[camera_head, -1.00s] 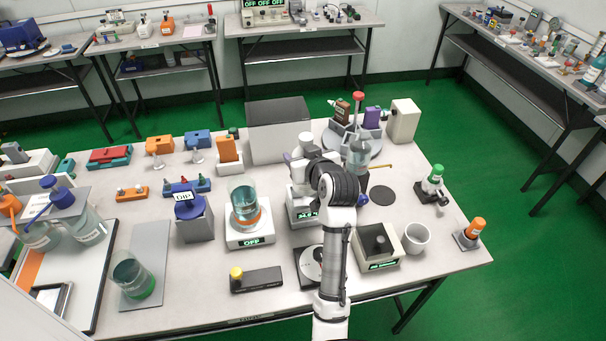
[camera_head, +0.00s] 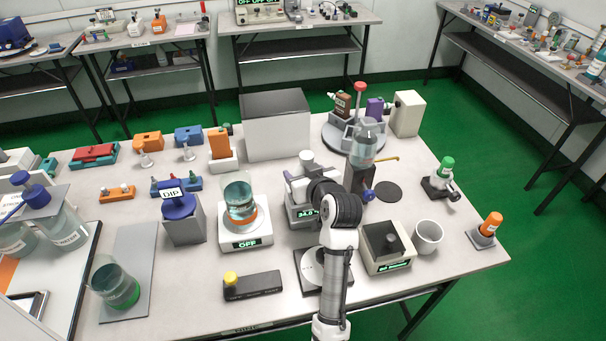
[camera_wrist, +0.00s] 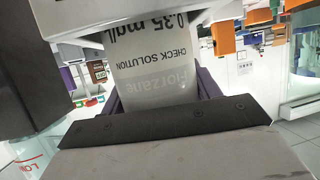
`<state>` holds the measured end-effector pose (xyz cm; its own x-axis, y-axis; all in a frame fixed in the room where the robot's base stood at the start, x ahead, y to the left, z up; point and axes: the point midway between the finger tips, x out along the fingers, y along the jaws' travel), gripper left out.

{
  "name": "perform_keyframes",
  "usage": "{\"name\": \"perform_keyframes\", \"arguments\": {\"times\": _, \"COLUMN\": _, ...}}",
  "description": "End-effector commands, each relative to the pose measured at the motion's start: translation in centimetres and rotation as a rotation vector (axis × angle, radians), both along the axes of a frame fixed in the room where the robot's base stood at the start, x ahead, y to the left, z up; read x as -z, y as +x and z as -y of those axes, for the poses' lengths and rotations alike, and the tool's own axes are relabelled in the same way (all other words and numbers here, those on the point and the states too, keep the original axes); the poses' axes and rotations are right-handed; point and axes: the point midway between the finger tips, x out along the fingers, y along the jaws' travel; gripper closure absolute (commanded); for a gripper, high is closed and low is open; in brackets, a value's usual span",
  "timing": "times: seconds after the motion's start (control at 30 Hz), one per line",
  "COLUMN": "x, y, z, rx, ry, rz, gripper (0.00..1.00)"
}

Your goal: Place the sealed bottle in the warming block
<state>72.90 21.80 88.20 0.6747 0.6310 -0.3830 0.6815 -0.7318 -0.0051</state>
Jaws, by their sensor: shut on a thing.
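My gripper (camera_wrist: 160,105) is shut on a pale bottle (camera_wrist: 165,70), seen close in the wrist view. Its label reads "CHECK SOLUTION" and "0.35 mg/L". In the head view a white cap (camera_head: 306,158), apparently this bottle's, stands above my gripper (camera_head: 300,180). The gripper is just above or at a grey device with a green display reading about 34.8 (camera_head: 302,214), which looks like the warming block. My wrist hides part of that device, so I cannot tell whether the bottle touches it.
A beaker (camera_head: 240,198) stands on a plate marked OFF, left of the device. A large grey box (camera_head: 275,130) stands behind.

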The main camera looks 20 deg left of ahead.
Motion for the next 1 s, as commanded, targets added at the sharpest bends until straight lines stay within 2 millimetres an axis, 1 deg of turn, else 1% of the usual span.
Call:
{"name": "perform_keyframes", "arguments": {"times": 0.07, "x": -0.2, "y": 0.0, "z": 0.0, "rx": 0.0, "ry": 0.001, "rz": 0.003, "gripper": 0.76}}
{"name": "perform_keyframes", "arguments": {"times": 0.2, "x": 0.2, "y": 0.0, "z": 0.0, "rx": 0.0, "ry": 0.001, "rz": 0.002, "gripper": 0.76}}
{"name": "perform_keyframes", "arguments": {"times": 0.23, "x": 0.4, "y": 0.0, "z": 0.0, "rx": 0.0, "ry": -0.001, "rz": -0.001, "gripper": 0.37}}
{"name": "perform_keyframes", "arguments": {"times": 0.3, "x": 0.3, "y": 0.0, "z": 0.0, "rx": 0.0, "ry": -0.001, "rz": -0.001, "gripper": 0.28}}
{"name": "perform_keyframes", "arguments": {"times": 0.4, "x": 0.3, "y": 0.0, "z": 0.0, "rx": 0.0, "ry": -0.001, "rz": -0.001, "gripper": 0.17}}
{"name": "perform_keyframes", "arguments": {"times": 0.63, "x": 0.2, "y": 0.0, "z": 0.0, "rx": 0.0, "ry": 0.0, "rz": 0.0, "gripper": 0.17}}
{"name": "perform_keyframes", "arguments": {"times": 0.77, "x": -0.3, "y": -0.1, "z": 0.1, "rx": 0.0, "ry": 0.001, "rz": 0.001, "gripper": 0.17}}
{"name": "perform_keyframes", "arguments": {"times": 0.87, "x": -0.6, "y": -1.0, "z": 1.0, "rx": 0.002, "ry": 0.001, "rz": 0.002, "gripper": 0.17}}
{"name": "perform_keyframes", "arguments": {"times": 1.0, "x": -1.7, "y": -2.9, "z": 2.9, "rx": 0.004, "ry": 0.001, "rz": 0.003, "gripper": 0.17}}
